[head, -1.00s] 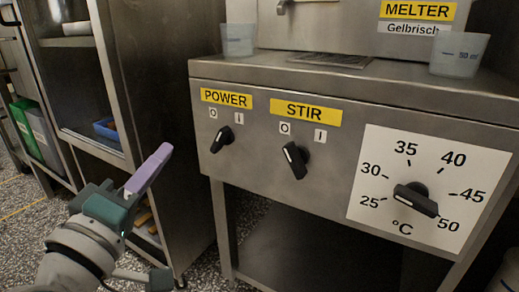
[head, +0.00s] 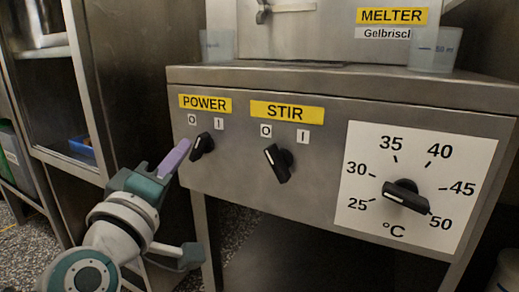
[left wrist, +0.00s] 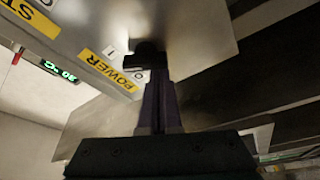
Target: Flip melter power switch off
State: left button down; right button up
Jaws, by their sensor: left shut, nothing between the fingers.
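The black melter power switch (head: 202,146) sits on the steel front panel under the yellow POWER label (head: 205,103). Its handle leans up and right, toward the I mark (head: 219,123) and away from the O mark (head: 192,119). My left gripper (head: 182,149) is shut and empty, its purple fingers just left of the switch. In the left wrist view the shut fingers (left wrist: 159,85) point at the dark switch (left wrist: 148,55), very close to it. I cannot tell whether they touch. My right gripper is out of view.
The STIR knob (head: 278,163) and the temperature dial (head: 405,196) are to the right on the same panel. Plastic beakers (head: 435,48) stand on the ledge above. A steel shelf cabinet (head: 90,100) is at the left. Open space lies under the panel.

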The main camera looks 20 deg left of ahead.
pick_arm(q)
jog(key=shift+d+f+n+g+p, duration=0.15)
jog(key=shift+n+g+p, duration=0.35)
jog(key=shift+n+p, duration=0.6)
jog(key=shift+n, duration=0.5)
jog(key=shift+f+n+p, duration=0.1)
jog(key=shift+n+p, duration=0.3)
jog(key=shift+p, duration=0.15)
jog(key=shift+d+f+n+g+p, duration=0.15)
jog(key=shift+n+g+p, duration=0.45)
jog(key=shift+n+p, duration=0.4)
jog(key=shift+s+d+f+n+g+h+p, duration=0.15)
jog(key=shift+n+g+p, duration=0.1)
jog(key=shift+n+p, duration=0.4)
jog(key=shift+w+d+n+g+h+p, duration=0.1)
jog(key=shift+n+g+p, duration=0.2)
jog(key=shift+n, duration=0.6)
jog(key=shift+s+d+f+n+g+h+p, duration=0.1)
jog(key=shift+d+n+g+p, duration=0.05)
jog(key=shift+n+p, duration=0.5)
dwell(2.7)
